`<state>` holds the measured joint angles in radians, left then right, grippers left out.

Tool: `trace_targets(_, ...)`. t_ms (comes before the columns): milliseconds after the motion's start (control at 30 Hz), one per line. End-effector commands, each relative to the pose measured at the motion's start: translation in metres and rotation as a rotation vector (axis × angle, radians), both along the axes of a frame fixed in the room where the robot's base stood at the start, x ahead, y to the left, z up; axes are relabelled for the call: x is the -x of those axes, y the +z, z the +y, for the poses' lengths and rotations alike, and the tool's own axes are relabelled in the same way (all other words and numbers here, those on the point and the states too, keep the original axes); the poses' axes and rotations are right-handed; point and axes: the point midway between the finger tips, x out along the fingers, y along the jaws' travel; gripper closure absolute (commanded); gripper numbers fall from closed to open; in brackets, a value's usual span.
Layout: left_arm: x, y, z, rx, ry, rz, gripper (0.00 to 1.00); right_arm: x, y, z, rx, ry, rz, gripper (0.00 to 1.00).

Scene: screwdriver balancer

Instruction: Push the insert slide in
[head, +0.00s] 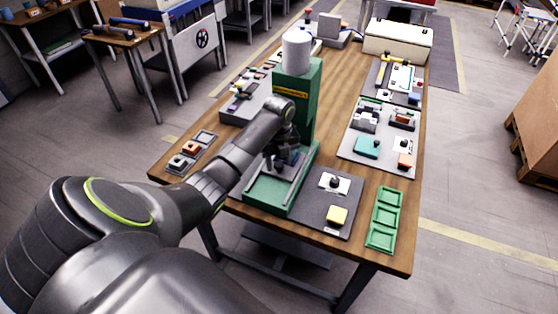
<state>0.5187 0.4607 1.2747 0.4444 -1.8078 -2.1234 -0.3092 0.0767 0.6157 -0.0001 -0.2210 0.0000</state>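A green press-like machine (311,92) with a white cylinder (296,50) on top stands upright on the wooden table. Its low green base (263,190) reaches toward me and carries grey rails, which look like the slide's track. I cannot make out the insert slide itself clearly; my arm and gripper cover part of that area. My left gripper (284,160) points down over the base, close in front of the column. Its fingers are dark and small, so I cannot tell whether they are open or touching anything. My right gripper is out of view.
Right of the base, a grey mat holds a black knob (335,182) and a yellow block (337,215). A green three-pocket tray (384,219) lies near the table's right edge. A small tray with orange and white parts (190,149) is at left. Boards with parts fill the far right.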

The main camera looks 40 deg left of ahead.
Motion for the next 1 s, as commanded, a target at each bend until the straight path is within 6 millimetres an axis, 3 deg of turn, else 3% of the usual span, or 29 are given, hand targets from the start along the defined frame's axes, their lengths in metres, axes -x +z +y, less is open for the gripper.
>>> trace_targets(300, 0.0, 0.001, 0.0, 0.0, 0.0, -0.001, 0.5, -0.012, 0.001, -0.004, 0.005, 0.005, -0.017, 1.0)
trace_targets(433, -0.001, 0.012, 0.001, -0.001, -0.001, -0.003, 0.5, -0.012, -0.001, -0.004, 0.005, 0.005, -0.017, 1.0)
trace_targets(667, -0.002, 0.06, 0.001, -0.003, -0.001, -0.008, 0.5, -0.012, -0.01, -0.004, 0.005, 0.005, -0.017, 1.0)
trace_targets(700, -0.001, 0.078, 0.0, -0.002, -0.002, -0.005, 0.5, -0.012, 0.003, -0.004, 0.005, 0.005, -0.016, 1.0)
trace_targets(767, -0.001, 0.094, 0.0, -0.002, -0.001, -0.003, 0.5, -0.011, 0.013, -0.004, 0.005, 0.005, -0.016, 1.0)
trace_targets(1000, 0.0, 0.124, 0.0, -0.001, 0.0, 0.001, 0.5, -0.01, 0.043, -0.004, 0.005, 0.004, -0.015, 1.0)
